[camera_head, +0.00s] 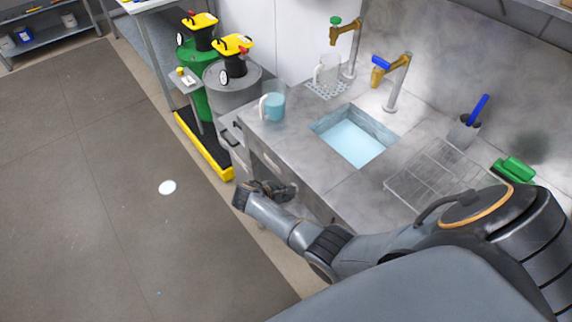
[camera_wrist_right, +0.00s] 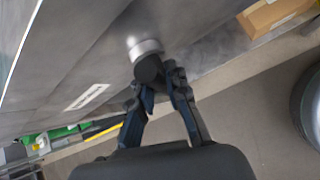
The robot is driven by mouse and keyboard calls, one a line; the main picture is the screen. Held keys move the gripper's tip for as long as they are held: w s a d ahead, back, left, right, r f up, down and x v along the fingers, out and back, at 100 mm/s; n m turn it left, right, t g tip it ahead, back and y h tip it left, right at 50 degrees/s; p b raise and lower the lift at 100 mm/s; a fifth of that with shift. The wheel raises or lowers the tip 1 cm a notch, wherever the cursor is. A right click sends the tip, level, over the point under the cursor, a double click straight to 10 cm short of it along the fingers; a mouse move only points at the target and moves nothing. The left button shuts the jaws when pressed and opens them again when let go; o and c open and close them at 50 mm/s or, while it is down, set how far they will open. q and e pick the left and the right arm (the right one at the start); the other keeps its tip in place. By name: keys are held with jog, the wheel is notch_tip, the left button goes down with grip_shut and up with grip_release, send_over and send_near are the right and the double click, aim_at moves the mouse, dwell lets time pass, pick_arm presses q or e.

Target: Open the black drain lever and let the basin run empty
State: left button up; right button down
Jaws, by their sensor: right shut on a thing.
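The basin (camera_head: 322,124) is sunk in the grey counter and holds pale blue water. My right gripper (camera_head: 278,189) is low at the front of the counter, below the basin's level. In the right wrist view, the black drain lever (camera_wrist_right: 148,68) sits by a silver collar (camera_wrist_right: 145,48) under the counter. The right gripper (camera_wrist_right: 158,88) is shut on the lever, and its fingers hide part of it. The lever's exact angle is hard to tell, and my gripper and the counter hide it in the head view. My left gripper is not in view.
A jug with blue liquid (camera_head: 273,108) stands near the counter's left edge, and a clear jug (camera_head: 328,72) on a grate. Blue-handled (camera_head: 395,83) and green-handled (camera_head: 347,46) taps stand behind. A wire rack (camera_head: 430,176) lies to the right. Drums (camera_head: 233,86) stand left.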

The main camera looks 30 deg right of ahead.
jog(key=shift+n+g+b, duration=0.8)
jog(key=shift+g+b, duration=0.25)
jog(key=shift+g, duration=0.45)
jog(key=c, duration=1.3)
grip_release()
jog(key=v, duration=1.2)
jog(key=shift+a+f, duration=0.15)
